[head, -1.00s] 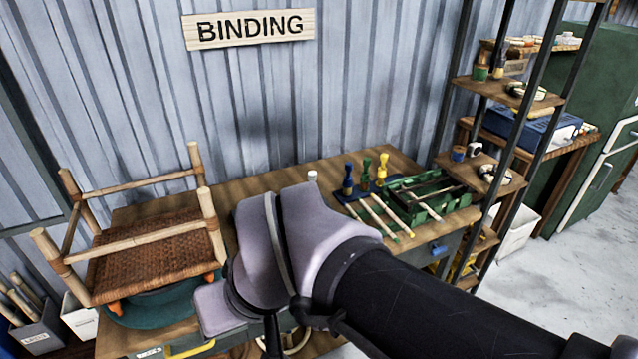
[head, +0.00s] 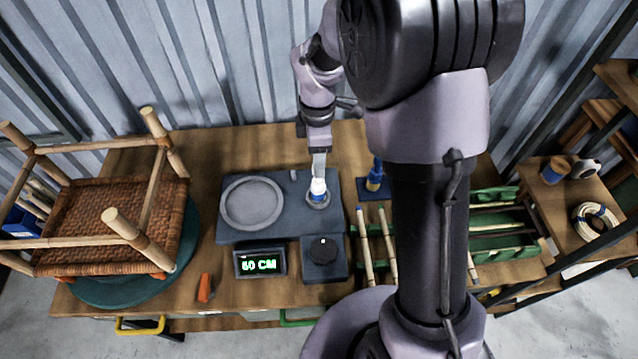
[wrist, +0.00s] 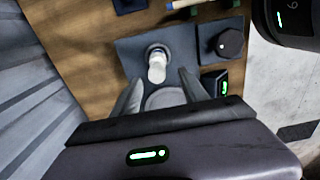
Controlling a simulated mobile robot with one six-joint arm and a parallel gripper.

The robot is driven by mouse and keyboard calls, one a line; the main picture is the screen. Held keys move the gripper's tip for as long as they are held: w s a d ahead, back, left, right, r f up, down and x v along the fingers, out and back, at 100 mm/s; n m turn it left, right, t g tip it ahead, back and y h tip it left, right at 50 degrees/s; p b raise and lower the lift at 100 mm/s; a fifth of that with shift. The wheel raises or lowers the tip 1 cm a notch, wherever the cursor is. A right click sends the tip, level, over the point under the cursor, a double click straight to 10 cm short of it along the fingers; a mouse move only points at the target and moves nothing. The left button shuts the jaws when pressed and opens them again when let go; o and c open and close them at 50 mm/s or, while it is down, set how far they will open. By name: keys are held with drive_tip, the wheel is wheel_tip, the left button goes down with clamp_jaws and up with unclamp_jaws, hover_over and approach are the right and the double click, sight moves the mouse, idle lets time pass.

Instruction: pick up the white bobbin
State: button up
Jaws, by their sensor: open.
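The white bobbin (head: 318,186) stands on a small round seat at the right part of a dark grey machine plate (head: 285,225) on the workbench; some blue shows below its white top. In the wrist view the white bobbin (wrist: 157,68) appears just ahead of my fingers, roughly between the tips. My gripper (head: 319,168) points down right above the bobbin in the head view, and its fingertips overlap the bobbin's top there. In the wrist view my gripper (wrist: 160,78) is open, with a finger on either side. I cannot tell whether they touch the bobbin.
A grey round disc (head: 251,202) lies left of the bobbin. A display reading 60 CM (head: 260,262) and a black knob (head: 323,250) sit in front. A blue-handled tool (head: 375,175) stands close at right.

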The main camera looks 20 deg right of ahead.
sight(318, 187)
wheel_tip(318, 187, down, 4)
drive_tip(key=shift+b, duration=0.5)
drive_tip(key=f+b, duration=0.1)
drive_tip(key=f, duration=0.2)
drive_tip(key=f+b, duration=0.1)
drive_tip(key=f, duration=0.1)
drive_tip(key=shift+w+b, duration=0.3)
drive_tip(key=shift+r, duration=0.15)
drive_tip(key=shift+c, duration=0.3)
clamp_jaws()
